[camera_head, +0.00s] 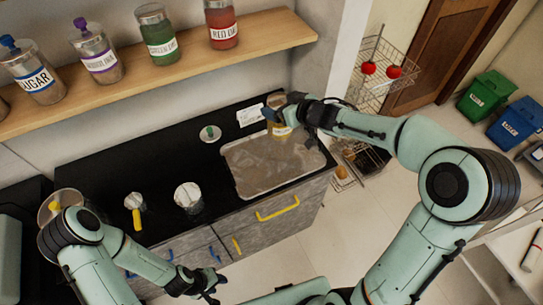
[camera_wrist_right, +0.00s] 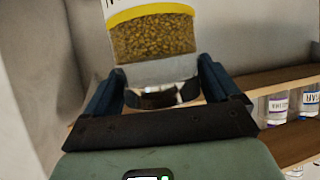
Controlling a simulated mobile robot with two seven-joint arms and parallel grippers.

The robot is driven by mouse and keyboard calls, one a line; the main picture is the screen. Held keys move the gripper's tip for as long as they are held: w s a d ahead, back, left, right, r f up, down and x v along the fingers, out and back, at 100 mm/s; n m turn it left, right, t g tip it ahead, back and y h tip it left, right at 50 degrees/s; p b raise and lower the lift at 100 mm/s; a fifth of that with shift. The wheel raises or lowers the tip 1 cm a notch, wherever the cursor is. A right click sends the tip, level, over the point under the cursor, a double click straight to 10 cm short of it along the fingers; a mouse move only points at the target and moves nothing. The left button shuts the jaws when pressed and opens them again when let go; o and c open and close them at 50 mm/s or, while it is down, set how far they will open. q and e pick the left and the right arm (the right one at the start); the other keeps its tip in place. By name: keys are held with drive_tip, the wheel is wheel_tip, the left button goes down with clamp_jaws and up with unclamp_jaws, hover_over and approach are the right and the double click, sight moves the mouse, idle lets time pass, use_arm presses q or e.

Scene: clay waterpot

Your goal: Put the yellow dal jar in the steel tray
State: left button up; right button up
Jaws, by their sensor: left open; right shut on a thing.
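The yellow dal jar (camera_head: 283,130) is at the back right of the steel tray (camera_head: 265,168) in the head view, its lower end overlapping the tray's back edge. I cannot tell whether it touches the tray. My right gripper (camera_head: 277,104) is shut on the jar near its upper end and partly hides it. In the right wrist view, the jar (camera_wrist_right: 153,38) shows a yellow band and yellow grains, between the blue fingers of my right gripper (camera_wrist_right: 160,88). My left gripper (camera_head: 210,284) is open and empty, low in front of the counter. The tray looks empty.
A wooden shelf (camera_head: 190,55) with several labelled jars runs above the black counter (camera_head: 100,175). A white card (camera_head: 250,115) and a small green-topped lid (camera_head: 210,133) lie behind the tray. A metal canister (camera_head: 188,197) stands left of it. A wire rack (camera_head: 375,70) is at right.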

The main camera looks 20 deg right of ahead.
drive_tip(key=w+d+r+m+h, duration=0.1)
drive_tip(key=w+d+r, duration=0.1)
drive_tip(key=d+r, duration=0.3)
use_arm(q)
drive_tip(key=s+f+b, duration=0.6)
drive_tip(key=f, duration=0.2)
drive_tip(key=shift+s+f+g+b, duration=0.15)
drive_tip(key=shift+s+g+b, duration=0.1)
drive_tip(key=shift+g+b, duration=0.15)
use_arm(e)
wheel_tip(320, 180, down, 20)
drive_tip(key=shift+w+t, duration=0.2)
drive_tip(key=shift+t, duration=0.1)
use_arm(q)
drive_tip(key=shift+f, duration=0.1)
use_arm(e)
drive_tip(key=shift+f, duration=0.2)
